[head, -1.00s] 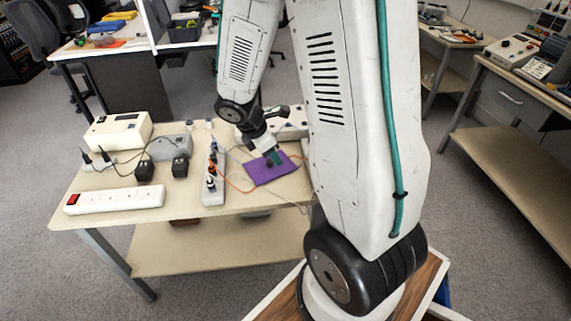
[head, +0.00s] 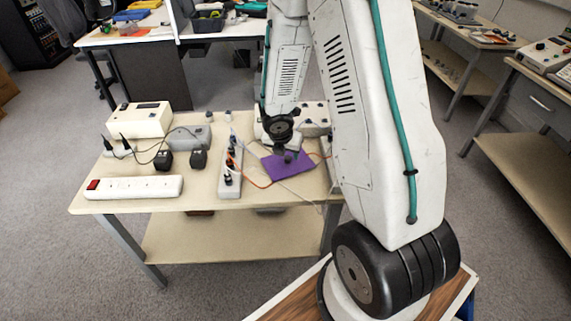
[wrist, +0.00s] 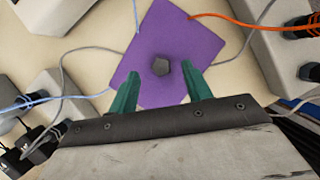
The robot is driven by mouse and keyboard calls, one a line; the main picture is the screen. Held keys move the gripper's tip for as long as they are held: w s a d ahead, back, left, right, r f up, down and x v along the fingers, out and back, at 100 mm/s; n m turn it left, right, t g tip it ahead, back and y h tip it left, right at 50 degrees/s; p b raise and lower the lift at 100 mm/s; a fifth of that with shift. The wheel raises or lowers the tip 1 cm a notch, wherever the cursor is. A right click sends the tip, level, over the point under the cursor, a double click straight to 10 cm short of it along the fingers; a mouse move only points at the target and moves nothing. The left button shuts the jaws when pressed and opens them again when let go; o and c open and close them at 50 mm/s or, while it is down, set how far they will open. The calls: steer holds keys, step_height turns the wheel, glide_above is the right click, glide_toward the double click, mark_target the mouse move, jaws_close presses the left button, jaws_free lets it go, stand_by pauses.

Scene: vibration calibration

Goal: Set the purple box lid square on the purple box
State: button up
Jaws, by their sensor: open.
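A flat purple piece (head: 296,166) with a small dark knob lies on the table, and it also shows in the wrist view (wrist: 185,40). It looks like the purple box lid, turned at an angle to the table edges. The dark knob (wrist: 160,67) stands near its middle. I cannot make out a separate purple box, or whether one is under this piece. My gripper (wrist: 162,74) is open and empty, with green fingertips to the left and right of the knob in the picture. In the head view my gripper (head: 287,150) is over the purple piece. Its exact height is unclear.
A power strip (head: 230,180) with plugs stands just left of the purple piece. Another white strip (head: 316,112) is behind it. Thin cables, including a blue one (wrist: 40,98), run close by. Black adapters (head: 163,160), a beige device (head: 139,120) and a white strip (head: 133,188) fill the left.

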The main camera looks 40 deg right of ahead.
steer(key=shift+x, duration=1.35)
jaws_close()
steer(key=shift+r, duration=0.2)
